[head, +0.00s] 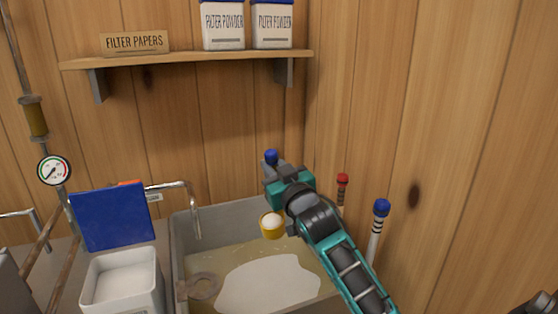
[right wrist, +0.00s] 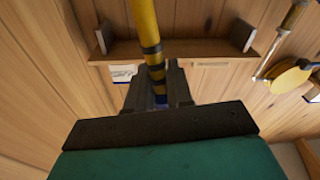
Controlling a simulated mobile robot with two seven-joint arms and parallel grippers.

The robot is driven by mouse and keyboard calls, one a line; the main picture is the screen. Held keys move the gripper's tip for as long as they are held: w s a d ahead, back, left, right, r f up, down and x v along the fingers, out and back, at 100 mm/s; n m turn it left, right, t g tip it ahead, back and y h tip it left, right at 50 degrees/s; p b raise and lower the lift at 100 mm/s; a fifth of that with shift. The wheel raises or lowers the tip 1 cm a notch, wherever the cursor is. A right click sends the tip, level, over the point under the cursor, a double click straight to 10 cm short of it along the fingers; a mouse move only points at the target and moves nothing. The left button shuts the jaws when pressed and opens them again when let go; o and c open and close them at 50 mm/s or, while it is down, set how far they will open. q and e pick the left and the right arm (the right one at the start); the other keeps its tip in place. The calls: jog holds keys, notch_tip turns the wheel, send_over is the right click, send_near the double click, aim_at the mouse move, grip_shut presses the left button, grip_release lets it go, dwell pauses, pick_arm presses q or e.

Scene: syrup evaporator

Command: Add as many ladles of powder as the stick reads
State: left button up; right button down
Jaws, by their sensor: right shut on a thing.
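My right gripper (head: 274,178) is shut on the handle of a yellow ladle (head: 272,229). The handle's blue end stands above the jaws. The ladle cup hangs over the grey pan (head: 183,250) and holds white powder. In the right wrist view the yellow, black-banded handle (right wrist: 146,30) rises from between the jaws (right wrist: 158,88). Pale liquid (head: 310,287) fills the pan, with a white patch (head: 265,285) on it. An open powder box (head: 122,285) with a raised blue lid (head: 113,217) stands left of the pan. A blue-topped, banded stick (head: 377,228) stands right of my arm.
A red-topped stick (head: 342,188) stands behind my right arm. A metal spout (head: 192,200) reaches over the pan's back left. A gauge (head: 54,170) is on a pipe at left. The wall shelf (head: 190,58) holds two filter powder boxes (head: 222,28) (head: 272,28).

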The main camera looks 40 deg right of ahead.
pick_arm(q)
notch_tip(320, 180, down, 15)
jog(key=w+d+h+b, duration=0.1)
jog(key=d+b, duration=0.1)
jog(key=b, duration=1.7)
jog(key=shift+w+d+b, duration=0.3)
jog(key=shift+w+d, duration=0.1)
pick_arm(e)
jog(key=s+a+f+n+t+y, duration=0.3)
jog(key=a+f+n+y, duration=0.7)
jog(key=n, duration=1)
jog(key=shift+s+a+f, duration=0.4)
jog(key=shift+a+f, duration=0.9)
jog(key=shift+a, duration=0.35)
